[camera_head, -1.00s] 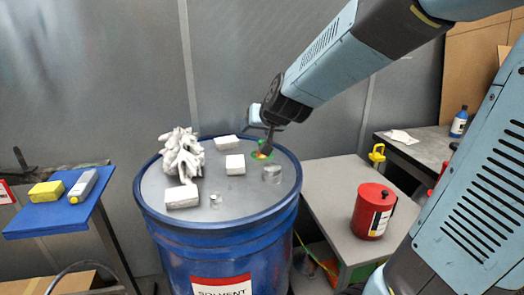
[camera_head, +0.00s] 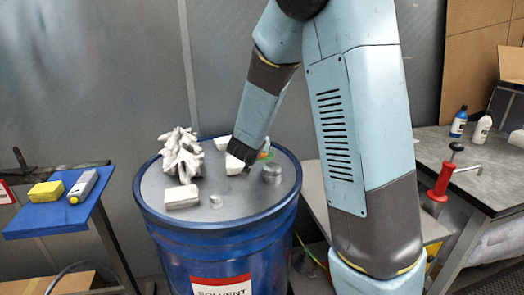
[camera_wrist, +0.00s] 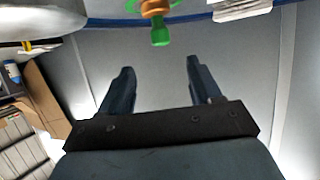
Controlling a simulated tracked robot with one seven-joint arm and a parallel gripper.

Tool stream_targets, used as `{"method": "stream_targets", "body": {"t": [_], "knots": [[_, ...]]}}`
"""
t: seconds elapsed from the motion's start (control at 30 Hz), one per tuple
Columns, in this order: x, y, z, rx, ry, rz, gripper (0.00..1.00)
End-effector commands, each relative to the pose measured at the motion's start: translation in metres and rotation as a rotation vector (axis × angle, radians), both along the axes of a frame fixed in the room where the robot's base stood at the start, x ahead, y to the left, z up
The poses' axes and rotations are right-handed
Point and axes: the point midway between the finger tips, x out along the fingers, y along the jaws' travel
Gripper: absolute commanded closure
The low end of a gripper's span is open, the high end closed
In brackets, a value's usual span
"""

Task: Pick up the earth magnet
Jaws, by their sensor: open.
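Two silvery cylinders stand on the drum lid (camera_head: 240,203): a larger cylinder (camera_head: 271,174) at right and a small cylinder (camera_head: 215,201) near the front. I cannot tell for sure which is the earth magnet. In the wrist view a large silvery surface (camera_wrist: 40,18) fills the upper left, perhaps the larger cylinder. My gripper (camera_wrist: 160,78) is open, with nothing between its fingers. In the head view my arm's end is low over the lid, left of the larger cylinder, and its fingertips are not clear.
A green and orange item (camera_wrist: 158,28) lies ahead of the fingers. White blocks (camera_head: 182,197) and a white coral-like lump (camera_head: 182,154) are on the lid. A blue shelf (camera_head: 50,218) stands left. A grey bench (camera_head: 450,170) stands right, partly behind my arm.

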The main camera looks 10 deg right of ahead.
Motion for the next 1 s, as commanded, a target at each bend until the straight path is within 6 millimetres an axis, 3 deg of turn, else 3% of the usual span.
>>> {"method": "stream_targets", "body": {"t": [0.3, 0.67, 1.0], "knots": [[0.043, -0.018, -0.02, -0.001, 0.001, -0.001, 0.37], [0.059, -0.024, -0.028, 0.0, 0.002, 0.001, 0.37], [0.093, -0.036, -0.046, 0.001, 0.001, 0.002, 0.37]]}}
